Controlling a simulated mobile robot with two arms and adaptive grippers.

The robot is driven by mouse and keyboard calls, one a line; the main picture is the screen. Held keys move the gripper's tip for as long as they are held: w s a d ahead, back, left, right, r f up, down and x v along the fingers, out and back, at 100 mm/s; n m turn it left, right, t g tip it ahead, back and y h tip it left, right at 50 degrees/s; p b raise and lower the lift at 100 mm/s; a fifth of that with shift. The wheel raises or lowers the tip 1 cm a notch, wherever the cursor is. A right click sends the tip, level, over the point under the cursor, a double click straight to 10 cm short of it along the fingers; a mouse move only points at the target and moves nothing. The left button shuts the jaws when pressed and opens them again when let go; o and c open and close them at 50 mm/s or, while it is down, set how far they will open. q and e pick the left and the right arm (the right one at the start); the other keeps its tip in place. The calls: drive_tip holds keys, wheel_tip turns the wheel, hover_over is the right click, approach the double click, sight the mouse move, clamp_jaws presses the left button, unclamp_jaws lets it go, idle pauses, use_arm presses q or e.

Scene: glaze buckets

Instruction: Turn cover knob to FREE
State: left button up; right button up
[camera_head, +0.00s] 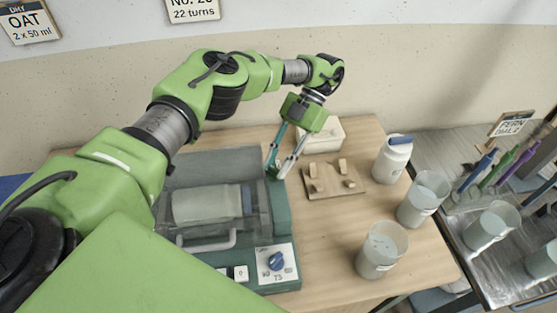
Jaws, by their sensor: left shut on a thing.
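The green machine (283,222) stands on the wooden table with a clear cover over a pale jar (205,204) lying on its side. My left gripper (278,172) reaches down to the machine's back right corner. Its fingers are shut on a small dark knob there, which I take as the cover knob (271,171). The fingers hide most of this knob, and no FREE mark or pointer can be read. My right gripper is not in view.
A wooden board with pegs (334,186) and a pale box (323,136) stand close right of my gripper. A white bottle (391,159) and two buckets (423,198) (381,250) stand farther right. A metal tray (509,285) holds more buckets. Table between machine and buckets is clear.

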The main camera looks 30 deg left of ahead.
use_arm(q)
drive_tip(key=shift+n+h, duration=0.4)
drive_tip(key=shift+n, duration=0.1)
drive_tip(key=o, duration=1.1)
